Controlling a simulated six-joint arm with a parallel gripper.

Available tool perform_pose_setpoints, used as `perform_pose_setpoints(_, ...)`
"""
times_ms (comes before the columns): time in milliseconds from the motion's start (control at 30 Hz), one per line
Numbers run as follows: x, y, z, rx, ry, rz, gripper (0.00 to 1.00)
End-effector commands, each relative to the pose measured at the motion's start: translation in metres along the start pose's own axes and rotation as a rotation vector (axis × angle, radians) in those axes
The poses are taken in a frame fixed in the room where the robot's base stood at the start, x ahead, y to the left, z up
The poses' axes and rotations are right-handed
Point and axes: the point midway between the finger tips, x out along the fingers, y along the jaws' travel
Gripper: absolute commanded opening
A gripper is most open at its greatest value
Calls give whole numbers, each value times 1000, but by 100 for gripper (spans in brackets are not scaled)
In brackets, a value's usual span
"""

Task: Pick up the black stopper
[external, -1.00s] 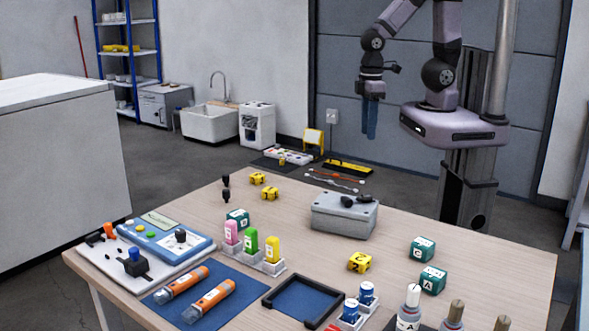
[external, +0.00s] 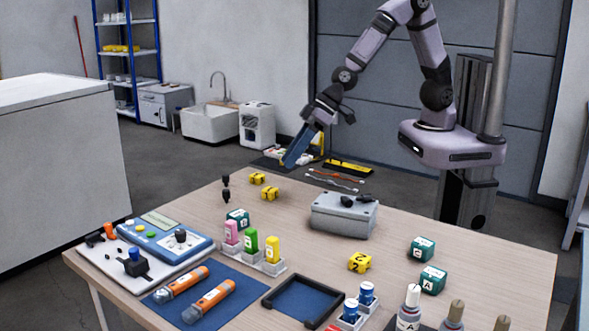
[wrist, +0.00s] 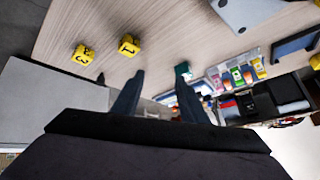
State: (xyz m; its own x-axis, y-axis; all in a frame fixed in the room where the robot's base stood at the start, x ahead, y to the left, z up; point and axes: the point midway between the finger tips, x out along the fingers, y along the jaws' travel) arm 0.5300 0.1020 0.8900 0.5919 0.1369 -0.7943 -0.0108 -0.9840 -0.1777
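Two small dark pieces, which look like black stoppers, stand at the far left edge of the table, one (external: 225,180) behind the other (external: 226,196). A small dark shape (wrist: 100,78) near the table edge in the wrist view may be one of them. My gripper (external: 288,164) is tilted down to the left, above and behind the table's far side. In the wrist view its two fingers (wrist: 159,77) are apart with nothing held between them.
Two yellow numbered cubes (external: 257,178) (external: 270,193) sit right of the dark pieces. The grey box (external: 342,218) stands right of them. A green cube (external: 238,217) and coloured bottles (external: 251,240) are nearer the front. The table between cubes and box is bare.

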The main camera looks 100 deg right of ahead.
Motion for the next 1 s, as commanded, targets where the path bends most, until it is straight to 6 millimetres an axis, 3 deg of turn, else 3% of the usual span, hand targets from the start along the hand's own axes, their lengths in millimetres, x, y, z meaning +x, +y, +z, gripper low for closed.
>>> perform_pose_setpoints(33,34,-7,-10,13,76,12,39)
perform_pose_setpoints(100,63,-11,-31,39,185,49,39)
perform_pose_setpoints(200,97,-10,-51,77,327,133,39)
perform_pose_setpoints(300,121,-3,-59,109,431,235,39)
perform_pose_setpoints(600,144,18,-51,155,561,451,39)
perform_pose_setpoints(1000,150,26,-51,162,577,496,39)
